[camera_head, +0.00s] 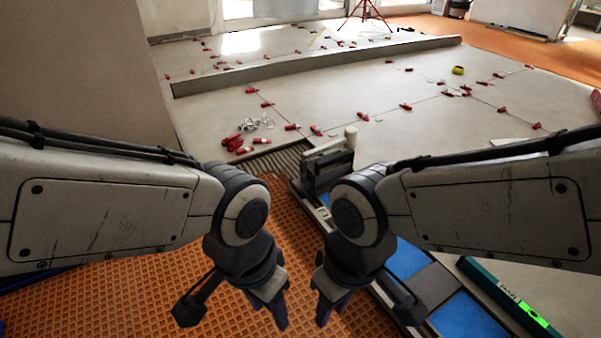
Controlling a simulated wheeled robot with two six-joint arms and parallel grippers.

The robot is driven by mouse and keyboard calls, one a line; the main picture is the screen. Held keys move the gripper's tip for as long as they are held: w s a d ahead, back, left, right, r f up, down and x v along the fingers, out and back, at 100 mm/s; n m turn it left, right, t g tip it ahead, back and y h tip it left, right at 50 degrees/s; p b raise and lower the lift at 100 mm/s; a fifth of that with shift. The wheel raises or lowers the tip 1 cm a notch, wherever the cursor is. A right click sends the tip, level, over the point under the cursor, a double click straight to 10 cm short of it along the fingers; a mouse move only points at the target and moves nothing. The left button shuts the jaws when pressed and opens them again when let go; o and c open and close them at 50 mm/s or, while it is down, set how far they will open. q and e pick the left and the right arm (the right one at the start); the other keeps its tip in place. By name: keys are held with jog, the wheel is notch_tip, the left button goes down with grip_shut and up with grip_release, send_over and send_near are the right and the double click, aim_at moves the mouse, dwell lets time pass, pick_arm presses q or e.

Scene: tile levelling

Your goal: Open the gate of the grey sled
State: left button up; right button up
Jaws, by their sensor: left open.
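A grey sled-like piece (328,158) with a pale upright knob stands at the far end of a long dark frame with blue panels, beyond my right wrist. My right arm hides part of it, and I cannot make out its gate or whether that is open. My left gripper (273,304) is open and empty, pointing down over the orange floor left of the frame. My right gripper (327,304) hangs close to its right, near the frame's left edge; its jaw gap is not clear. Both are well nearer than the sled and apart from it.
Grey ridged adhesive (285,160) lies left of the sled. Large pale tiles (350,95) with several red clips spread beyond. Loose red pieces (235,143) lie at the tile edge. A dark green level (507,300) lies at the lower right. The orange floor (150,285) is mostly clear.

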jog(key=shift+r, duration=0.25)
grip_shut()
pick_arm(q)
notch_tip(320, 180, up, 30)
jog(key=p, duration=3)
pick_arm(e)
notch_tip(320, 180, up, 30)
jog(key=shift+f, duration=0.25)
jog(key=shift+a, duration=0.1)
